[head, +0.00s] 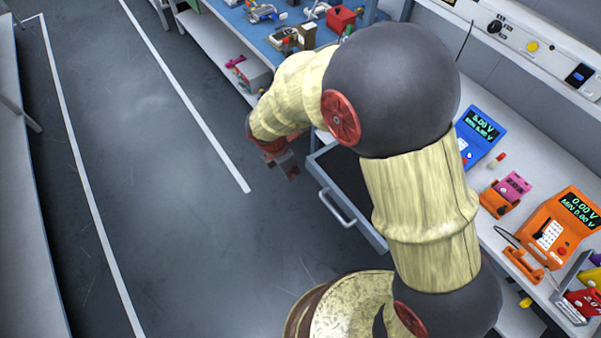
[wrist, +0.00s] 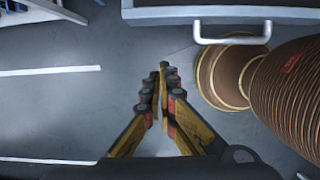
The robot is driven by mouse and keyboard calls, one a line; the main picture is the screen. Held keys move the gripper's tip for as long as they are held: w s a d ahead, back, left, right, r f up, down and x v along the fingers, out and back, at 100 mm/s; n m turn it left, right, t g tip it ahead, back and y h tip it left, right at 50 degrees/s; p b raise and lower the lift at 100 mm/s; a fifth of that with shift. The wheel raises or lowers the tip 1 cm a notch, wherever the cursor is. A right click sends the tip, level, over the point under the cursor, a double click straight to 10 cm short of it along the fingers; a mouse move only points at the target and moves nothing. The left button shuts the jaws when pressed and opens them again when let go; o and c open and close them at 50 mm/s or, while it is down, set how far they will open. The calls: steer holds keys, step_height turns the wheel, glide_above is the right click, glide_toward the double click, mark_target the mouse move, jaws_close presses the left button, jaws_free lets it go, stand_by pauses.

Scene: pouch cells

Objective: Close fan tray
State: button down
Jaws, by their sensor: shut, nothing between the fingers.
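A grey drawer with a bar handle (head: 338,208), taken to be the fan tray, stands pulled out from under the bench. Its dark inside shows in the head view, and my arm hides part of it. In the wrist view its front edge and handle (wrist: 232,40) are at the top right. My gripper (wrist: 163,68) is shut and empty, pointing at the floor gap just in front of the drawer, left of the handle and apart from it. In the head view my gripper (head: 288,168) is left of the drawer, partly hidden by my arm.
The bench (head: 500,228) on the right carries a blue meter (head: 480,135), an orange meter (head: 565,225) and small tools. A blue-topped bench (head: 250,28) with parts stands at the back. Grey floor (head: 150,180) with white lines is clear on the left.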

steer(key=w+d+f+b, duration=0.3)
steer(key=d+f+b, duration=0.2)
steer(key=f, duration=0.4)
steer(key=shift+w, duration=0.25)
steer(key=shift+d, duration=0.15)
steer(key=w+d+p, duration=0.3)
steer(key=d+p, duration=0.1)
steer(key=d, duration=0.1)
steer(key=w+d+p, duration=0.4)
steer(key=d, duration=0.2)
steer(key=w+d+p, duration=0.4)
steer(key=d, duration=0.1)
steer(key=shift+w+d+r, duration=0.2)
steer(key=shift+d, duration=0.2)
steer(key=shift+w+d+f, duration=0.15)
steer(key=shift+w+d, duration=0.25)
steer(key=shift+d, duration=0.15)
